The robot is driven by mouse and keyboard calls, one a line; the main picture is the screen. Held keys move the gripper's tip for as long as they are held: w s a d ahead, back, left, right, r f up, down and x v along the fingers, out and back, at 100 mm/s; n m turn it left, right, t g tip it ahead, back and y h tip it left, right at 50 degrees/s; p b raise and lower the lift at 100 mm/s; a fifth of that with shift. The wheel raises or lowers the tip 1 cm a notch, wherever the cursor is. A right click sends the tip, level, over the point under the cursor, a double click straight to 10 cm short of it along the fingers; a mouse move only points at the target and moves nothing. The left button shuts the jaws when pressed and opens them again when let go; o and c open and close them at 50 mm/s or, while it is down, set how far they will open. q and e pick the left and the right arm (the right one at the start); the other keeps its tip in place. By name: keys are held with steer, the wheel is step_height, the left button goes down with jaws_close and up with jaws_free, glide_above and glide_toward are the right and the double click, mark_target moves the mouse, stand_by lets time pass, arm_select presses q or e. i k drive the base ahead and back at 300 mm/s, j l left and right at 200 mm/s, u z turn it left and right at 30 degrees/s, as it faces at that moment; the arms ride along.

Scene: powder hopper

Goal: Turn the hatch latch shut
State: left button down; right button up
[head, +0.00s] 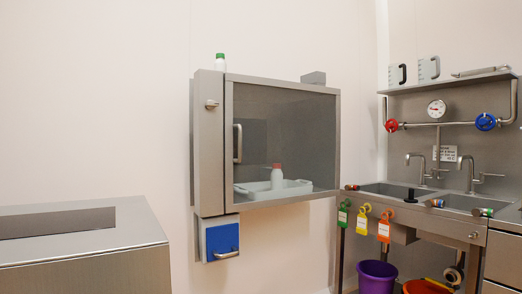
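A steel hatch cabinet (283,82) with a large dark glass front hangs on the wall in the middle of the head view. A vertical bar handle (238,143) shows near the left edge of the glass. Behind the glass, a white bottle with a red cap (276,176) stands at a pale tray (298,187). I cannot tell whether the hatch is fully closed. Neither of my grippers is in view.
A blue-fronted box with a handle (222,240) hangs under the hatch. A steel unit (110,255) stands at the lower left. At right is a steel sink counter (445,219) with taps, hanging tags and a purple bucket (377,277).

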mark_target(210, 103)
steer(key=i+l+u, duration=0.1)
steer(key=u, duration=0.2)
steer(key=l+u, duration=0.2)
steer(key=u, duration=0.15)
steer(key=i+l+u, duration=0.15)
steer(key=l, duration=0.2)
steer(key=l+u, duration=0.1)
steer(key=l, duration=0.3)
steer(key=i+l+u, duration=0.15)
steer(key=l, duration=0.8)
steer(key=i+l+u, duration=0.1)
steer(key=l, duration=0.5)
